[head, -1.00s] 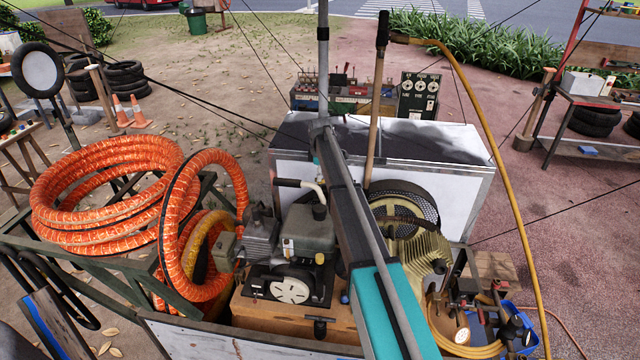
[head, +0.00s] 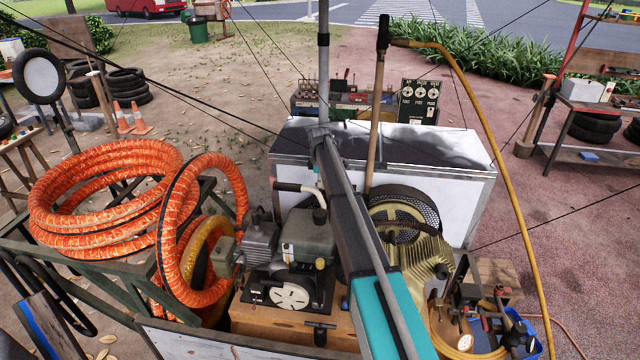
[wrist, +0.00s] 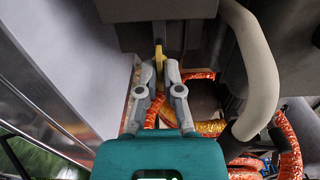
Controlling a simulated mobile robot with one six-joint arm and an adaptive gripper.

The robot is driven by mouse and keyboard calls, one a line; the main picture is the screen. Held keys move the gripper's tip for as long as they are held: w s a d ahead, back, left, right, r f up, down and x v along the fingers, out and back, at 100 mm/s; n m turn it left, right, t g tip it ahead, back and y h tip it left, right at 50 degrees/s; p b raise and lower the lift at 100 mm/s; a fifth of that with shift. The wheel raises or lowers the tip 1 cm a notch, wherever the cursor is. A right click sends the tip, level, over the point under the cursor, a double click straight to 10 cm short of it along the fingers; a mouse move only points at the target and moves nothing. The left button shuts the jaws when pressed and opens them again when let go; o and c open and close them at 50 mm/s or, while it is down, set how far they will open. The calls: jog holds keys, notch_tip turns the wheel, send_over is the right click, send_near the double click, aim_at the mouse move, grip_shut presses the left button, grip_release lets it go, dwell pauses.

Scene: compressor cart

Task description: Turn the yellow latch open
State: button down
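The yellow latch (wrist: 159,62) shows in the wrist view as a narrow, upright yellow piece under a dark grey housing (wrist: 158,10). My gripper (wrist: 160,70) has a teal body and two grey fingers. Its fingertips lie on either side of the latch, close against it, with little visible gap. The latch looks roughly in line with the fingers. In the head view my own arm hides the latch and the gripper, which lie behind it near the white cabinet (head: 440,190).
A thick beige pipe (wrist: 252,70) curves close to the right of my gripper. A pale metal panel (wrist: 70,60) runs along its left. Orange hoses (head: 105,190) coil on the cart's left. The engine (head: 305,240) and the brass compressor (head: 425,255) flank my arm.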

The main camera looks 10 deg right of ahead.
jog(key=shift+s+m, duration=0.1)
jog(key=shift+m, duration=0.4)
jog(key=m, duration=0.3)
jog(key=shift+d+m, duration=0.1)
jog(key=shift+m, duration=0.2)
jog(key=m, duration=0.4)
jog(key=shift+s+m, duration=0.1)
jog(key=shift+m, duration=0.2)
jog(key=m, duration=0.8)
jog(key=shift+m, duration=0.3)
jog(key=c, duration=0.8)
grip_release()
